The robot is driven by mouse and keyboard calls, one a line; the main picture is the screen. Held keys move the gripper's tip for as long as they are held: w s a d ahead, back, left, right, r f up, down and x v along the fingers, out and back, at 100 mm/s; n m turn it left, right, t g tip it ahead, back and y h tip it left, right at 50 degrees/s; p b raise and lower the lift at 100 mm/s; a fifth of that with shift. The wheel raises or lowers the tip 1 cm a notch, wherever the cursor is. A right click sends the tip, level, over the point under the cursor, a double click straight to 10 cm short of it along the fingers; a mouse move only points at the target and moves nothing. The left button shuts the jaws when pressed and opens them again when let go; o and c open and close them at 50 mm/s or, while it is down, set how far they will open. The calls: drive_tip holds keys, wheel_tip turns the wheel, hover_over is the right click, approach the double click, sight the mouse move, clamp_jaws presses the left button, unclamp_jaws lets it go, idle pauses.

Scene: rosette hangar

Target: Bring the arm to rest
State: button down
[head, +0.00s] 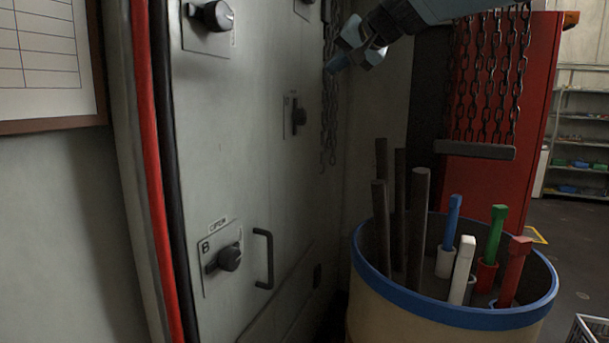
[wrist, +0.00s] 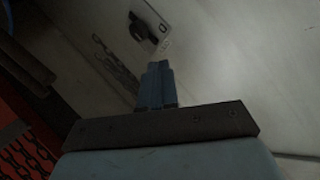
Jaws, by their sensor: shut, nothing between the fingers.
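My gripper (head: 337,66) is at the top middle of the head view, at the end of my blue-grey arm, which comes in from the upper right. It is raised in front of the grey cabinet (head: 225,150) and near hanging chains. In the wrist view my gripper (wrist: 160,66) points at the pale cabinet face, with its two blue fingers together and nothing between them. A dark rotary switch (wrist: 143,30) shows beyond the fingertips. I cannot tell whether the fingers touch the cabinet; they look apart from it.
The cabinet carries several knobs, including one marked B (head: 229,258), and a handle (head: 264,259). A blue-rimmed barrel (head: 440,316) holds dark bars and coloured handles at the lower right. Chains (head: 487,85) hold a bar (head: 474,150) before a red panel (head: 540,110). Shelves (head: 580,140) stand far right.

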drive_tip(key=s+d+f+g+h, duration=0.1)
drive_tip(key=s+d+f+h, duration=0.1)
drive_tip(key=s+d+f, duration=0.4)
drive_tip(key=s+d+f+g+h, duration=0.2)
drive_tip(key=s+d+f, duration=0.4)
drive_tip(key=s+f, duration=0.8)
drive_tip(key=s+d+f+g+h, duration=0.2)
drive_tip(key=s+d+f, duration=0.4)
drive_tip(key=s+f, duration=0.4)
wheel_tip(320, 180, down, 2)
drive_tip(key=shift+s+d+f+n+h, duration=0.25)
drive_tip(key=shift+d+n+h, duration=0.15)
drive_tip(key=shift+h, duration=0.3)
drive_tip(key=shift+w+a+f, duration=0.1)
drive_tip(key=shift+w+a, duration=0.7)
drive_tip(key=shift+a, duration=0.2)
